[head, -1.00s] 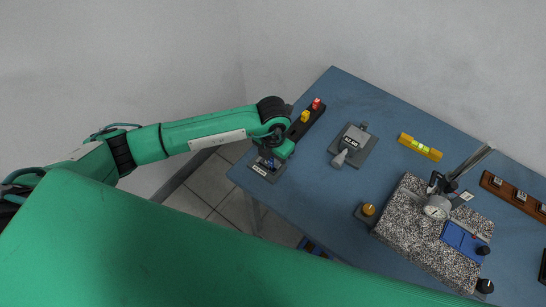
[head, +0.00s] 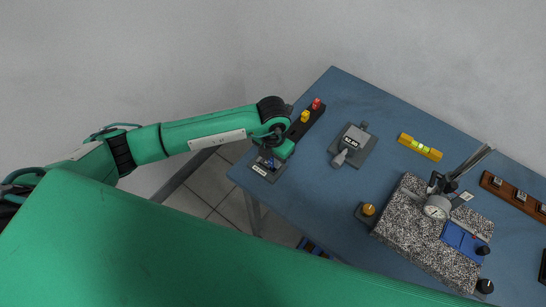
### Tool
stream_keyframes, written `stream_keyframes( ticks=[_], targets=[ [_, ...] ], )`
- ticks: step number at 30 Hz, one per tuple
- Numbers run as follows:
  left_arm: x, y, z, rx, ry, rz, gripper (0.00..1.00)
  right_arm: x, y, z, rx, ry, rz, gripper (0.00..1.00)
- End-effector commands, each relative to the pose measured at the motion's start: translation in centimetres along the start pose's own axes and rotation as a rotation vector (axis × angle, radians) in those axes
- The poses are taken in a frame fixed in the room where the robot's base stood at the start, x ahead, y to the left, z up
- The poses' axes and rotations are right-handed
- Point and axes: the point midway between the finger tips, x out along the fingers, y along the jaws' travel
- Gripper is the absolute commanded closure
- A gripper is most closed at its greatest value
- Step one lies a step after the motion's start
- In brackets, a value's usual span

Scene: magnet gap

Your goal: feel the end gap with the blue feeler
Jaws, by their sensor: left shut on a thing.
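My left gripper (head: 272,157) points down over a small dark block with a pale label (head: 262,171) at the table's left corner. It is shut on the blue feeler (head: 268,161), of which only a small blue patch shows beneath the green wrist. I cannot tell whether the feeler touches the block; the end gap is hidden. A black rack (head: 297,130) beside the gripper holds a yellow feeler (head: 305,116) and a red feeler (head: 316,103). My right gripper is not in view.
A grey device with a display (head: 353,140) stands right of the rack. A yellow level (head: 420,147) lies farther right. A speckled granite plate (head: 408,225) carries a dial gauge (head: 437,207) and a blue block (head: 463,240).

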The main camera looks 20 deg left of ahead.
Motion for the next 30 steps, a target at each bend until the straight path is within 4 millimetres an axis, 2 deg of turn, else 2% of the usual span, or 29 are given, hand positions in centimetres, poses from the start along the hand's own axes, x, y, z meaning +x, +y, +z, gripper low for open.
stream_keyframes(
  ticks=[30],
  targets=[
    [-4.9, 0.0, 0.0, 0.000, -0.001, 0.000, 1.00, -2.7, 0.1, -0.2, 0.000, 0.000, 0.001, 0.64]
  ],
)
